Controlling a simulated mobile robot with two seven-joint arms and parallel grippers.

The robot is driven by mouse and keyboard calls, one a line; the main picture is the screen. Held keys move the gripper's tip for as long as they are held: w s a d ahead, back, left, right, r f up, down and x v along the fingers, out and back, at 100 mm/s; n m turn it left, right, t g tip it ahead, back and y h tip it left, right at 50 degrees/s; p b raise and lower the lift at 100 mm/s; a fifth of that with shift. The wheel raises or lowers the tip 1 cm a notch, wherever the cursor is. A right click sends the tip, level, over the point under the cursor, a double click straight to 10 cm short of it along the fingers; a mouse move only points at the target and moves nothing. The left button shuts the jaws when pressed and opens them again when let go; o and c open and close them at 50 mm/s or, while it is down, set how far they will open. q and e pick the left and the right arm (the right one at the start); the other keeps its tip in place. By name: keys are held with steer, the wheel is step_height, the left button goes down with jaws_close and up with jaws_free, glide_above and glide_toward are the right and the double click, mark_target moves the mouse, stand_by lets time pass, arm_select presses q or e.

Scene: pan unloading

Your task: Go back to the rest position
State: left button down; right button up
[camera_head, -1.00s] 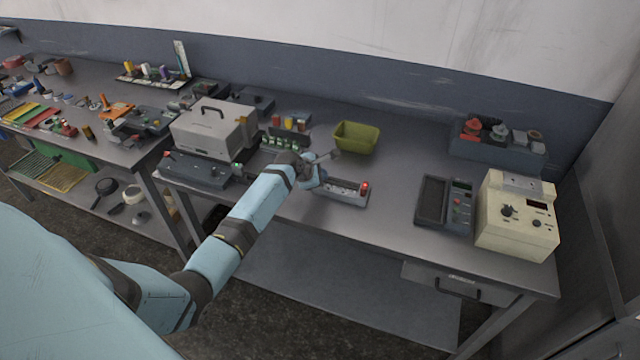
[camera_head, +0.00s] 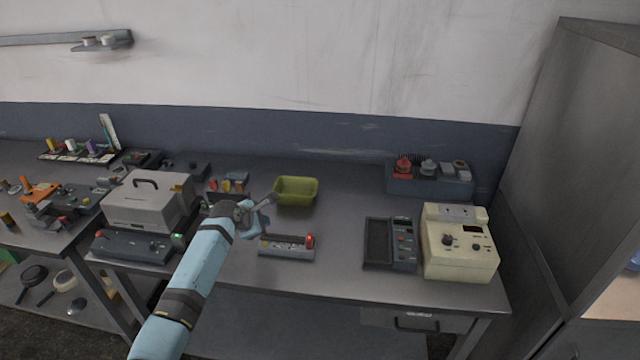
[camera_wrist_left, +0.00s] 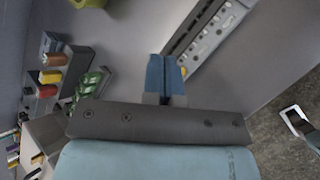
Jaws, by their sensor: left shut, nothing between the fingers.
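My left gripper (camera_head: 268,202) is over the grey workbench (camera_head: 345,215), between the green pan and a small grey device. In the left wrist view its blue fingers (camera_wrist_left: 166,76) are together with nothing between them. The olive-green pan (camera_head: 296,191) stands upright on the bench just beyond the gripper, apart from it. A corner of the pan (camera_wrist_left: 88,3) shows at the top of the left wrist view. The pan looks empty from here. My right gripper is in neither view.
A small grey device (camera_head: 286,247) with a red light lies close in front of the gripper. A grey case (camera_head: 148,200) stands to the left. A dark panel device (camera_head: 391,243) and a cream meter box (camera_head: 459,243) stand to the right. The bench between is clear.

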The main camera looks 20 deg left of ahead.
arm_select(q)
steer(key=s+d+f+m, duration=0.1)
steer(key=s+f+m, duration=0.1)
steer(key=s, duration=0.1)
steer(key=s+d+f+m, duration=0.2)
steer(key=s+f, duration=0.1)
steer(key=s+d+f+m, duration=0.2)
steer(key=s+f+m, duration=0.1)
steer(key=shift+s+d+y, duration=0.25)
steer(key=shift+y, duration=0.05)
steer(key=s+d+m, duration=0.5)
steer(key=s+m, duration=0.1)
steer(key=s, duration=0.3)
steer(key=s+d+f+m+t+h, duration=0.1)
steer(key=s+d+m, duration=0.5)
steer(key=s, duration=0.4)
steer(key=s+d+f+m, duration=0.1)
steer(key=s+d+m, duration=0.5)
steer(key=s+m, duration=0.2)
steer(key=shift+s+f+t+h, duration=0.15)
steer(key=shift+s+t+h, duration=0.2)
steer(key=shift+s, duration=0.3)
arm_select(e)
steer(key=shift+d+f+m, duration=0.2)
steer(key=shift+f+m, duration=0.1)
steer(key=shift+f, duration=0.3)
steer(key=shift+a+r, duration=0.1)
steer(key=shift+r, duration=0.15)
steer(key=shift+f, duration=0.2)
